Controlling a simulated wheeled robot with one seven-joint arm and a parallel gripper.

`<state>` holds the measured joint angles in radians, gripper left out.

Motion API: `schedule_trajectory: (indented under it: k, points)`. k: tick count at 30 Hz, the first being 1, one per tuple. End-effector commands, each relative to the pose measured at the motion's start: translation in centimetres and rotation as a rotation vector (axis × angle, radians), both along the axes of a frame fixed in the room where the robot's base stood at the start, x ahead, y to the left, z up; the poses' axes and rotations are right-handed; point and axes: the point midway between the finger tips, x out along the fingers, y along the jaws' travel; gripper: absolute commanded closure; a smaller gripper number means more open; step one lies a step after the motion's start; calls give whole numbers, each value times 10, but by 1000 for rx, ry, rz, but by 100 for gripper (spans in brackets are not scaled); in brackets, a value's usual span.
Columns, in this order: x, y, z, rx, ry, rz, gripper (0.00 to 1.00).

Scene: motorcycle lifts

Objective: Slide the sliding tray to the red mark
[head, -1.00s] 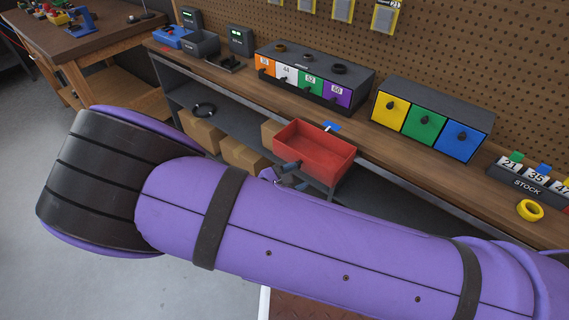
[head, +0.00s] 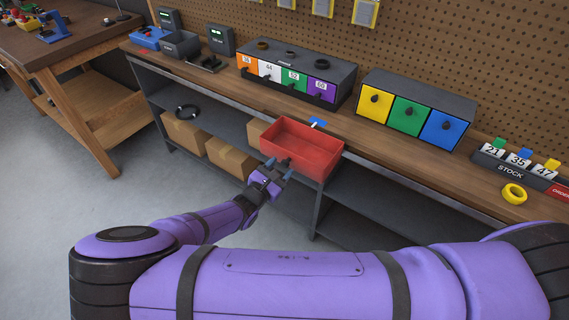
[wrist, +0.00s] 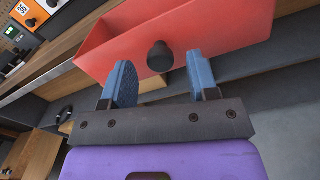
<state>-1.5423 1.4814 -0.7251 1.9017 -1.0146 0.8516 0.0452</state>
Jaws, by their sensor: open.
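The sliding tray is an open red box (head: 312,151) at the front edge of the workbench; it also fills the top of the wrist view (wrist: 215,28). A dark round knob (wrist: 160,57) sticks out of its front face. My gripper (head: 277,169) is at that front face, open, with its two blue fingers on either side of the knob in the wrist view (wrist: 160,68). I cannot tell whether the fingers touch the knob. A blue mark (head: 319,122) with a small white piece lies on the bench just behind the tray.
Drawer units with coloured fronts (head: 292,80) and (head: 408,116) stand on the bench (head: 207,89) behind the tray. Cardboard boxes (head: 228,157) sit on the shelf below. A yellow tape roll (head: 513,193) and a stock number rack (head: 509,174) are at right.

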Motion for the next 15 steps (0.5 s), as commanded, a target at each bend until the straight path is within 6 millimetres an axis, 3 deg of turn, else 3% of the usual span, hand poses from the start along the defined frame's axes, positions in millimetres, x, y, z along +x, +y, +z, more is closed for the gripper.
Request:
schedule_trajectory:
  k: [6,15]
  points:
    - [18,-14,0,1,1,0,46]
    - [22,-17,0,1,0,0,46]
